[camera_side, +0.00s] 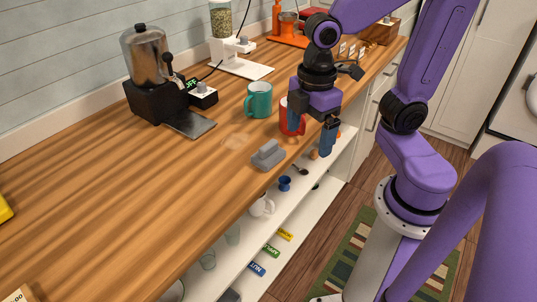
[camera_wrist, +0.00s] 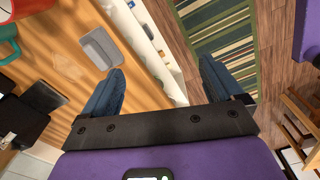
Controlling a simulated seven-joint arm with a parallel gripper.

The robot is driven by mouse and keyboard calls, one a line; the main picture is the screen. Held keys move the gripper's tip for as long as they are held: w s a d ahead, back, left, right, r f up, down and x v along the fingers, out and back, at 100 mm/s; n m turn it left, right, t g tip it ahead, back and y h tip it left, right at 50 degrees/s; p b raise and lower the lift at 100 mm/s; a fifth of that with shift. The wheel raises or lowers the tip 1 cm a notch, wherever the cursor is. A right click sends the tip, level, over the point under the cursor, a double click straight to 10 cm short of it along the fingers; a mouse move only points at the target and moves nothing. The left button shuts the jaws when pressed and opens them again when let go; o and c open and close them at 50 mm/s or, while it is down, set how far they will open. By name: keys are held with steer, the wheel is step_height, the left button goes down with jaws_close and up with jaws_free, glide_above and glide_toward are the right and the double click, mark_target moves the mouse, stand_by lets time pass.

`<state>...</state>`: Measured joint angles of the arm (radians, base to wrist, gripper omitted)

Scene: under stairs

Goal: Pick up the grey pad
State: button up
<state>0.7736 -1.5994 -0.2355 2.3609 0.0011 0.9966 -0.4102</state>
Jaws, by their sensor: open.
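The grey pad (camera_side: 267,156) lies on the wooden counter close to its front edge, with a raised part on top in the side view. In the wrist view the grey pad (camera_wrist: 100,48) is at the upper left, outside the space between the fingers. My gripper (camera_side: 313,124) is open and empty, above and to the right of the pad in the side view, around the counter's front edge. In the wrist view the fingers of my gripper (camera_wrist: 162,68) are spread wide, with the shelf edge and floor showing between them.
A red mug (camera_side: 289,119) stands partly behind my gripper, and a teal mug (camera_side: 258,100) is beside it. A black machine with a metal canister (camera_side: 146,55) stands by the wall. Open shelves with small items (camera_side: 263,206) lie below the counter edge.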

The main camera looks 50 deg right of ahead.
steer(key=w+d+r+n, duration=0.3)
steer(key=w+d, duration=0.1)
steer(key=w, duration=0.7)
glide_toward(270, 143)
steer(key=f, duration=0.6)
steer(key=shift+s+d+f, duration=0.2)
steer(key=shift+s+f, duration=0.1)
steer(key=shift+s, duration=0.05)
steer(key=shift+w+a+f, duration=0.1)
steer(key=shift+w+f, duration=0.05)
steer(key=shift+f, duration=0.8)
steer(key=shift+w+a+f, duration=0.1)
steer(key=shift+f, duration=0.8)
steer(key=shift+w+a+f, duration=0.1)
steer(key=shift+w+f, duration=0.05)
steer(key=shift+f, duration=0.8)
steer(key=c, duration=1.1)
steer(key=shift+c, duration=0.2)
steer(key=shift+r, duration=0.15)
